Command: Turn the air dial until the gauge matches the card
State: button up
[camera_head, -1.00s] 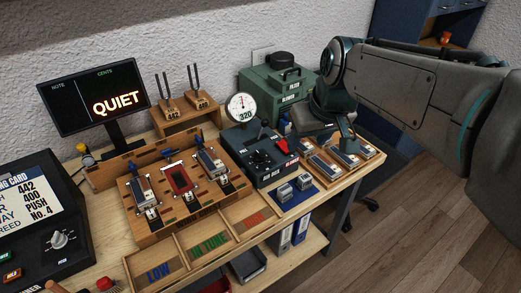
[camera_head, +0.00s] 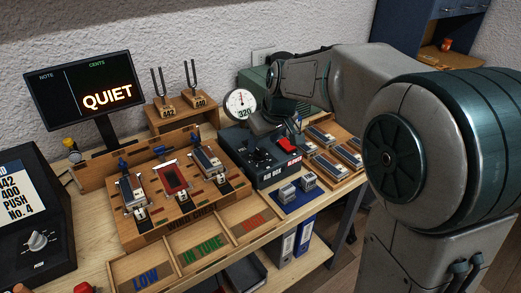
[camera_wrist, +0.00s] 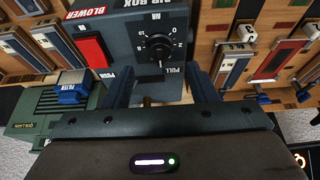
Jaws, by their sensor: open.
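The air box (camera_head: 262,178) stands mid-bench. Its round black air dial (camera_wrist: 158,46) shows in the wrist view with a printed scale around it; in the head view my gripper largely covers the dial. The white gauge (camera_head: 240,102) stands behind the box, with 320 on its readout. The card (camera_head: 22,192), cut off at the left edge, shows 442, 400, PUSH and No. 4. My gripper (camera_wrist: 158,74) is open and empty, its two fingers apart either side of the dial's lower side, not closed on it.
The red blower switch (camera_wrist: 91,51) sits beside the dial. A wooden chest (camera_head: 180,225) with reed blocks lies left of the box. Small grey blocks stand on a blue mat (camera_head: 290,208) in front. A screen (camera_head: 85,88) reads QUIET. A green case (camera_head: 255,82) stands behind.

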aim_at(259, 151)
jog(key=shift+x, duration=2.35)
jog(key=c, duration=1)
jog(key=shift+o, duration=0.2)
jog(key=m+h+p, duration=0.1)
jog(key=m+p, duration=0.1)
jog(key=m, duration=0.1)
jog(key=shift+a+r+t, duration=0.1)
jog(key=shift+t, duration=0.2)
jog(key=shift+m+h, duration=0.8)
jog(key=shift+m, duration=1)
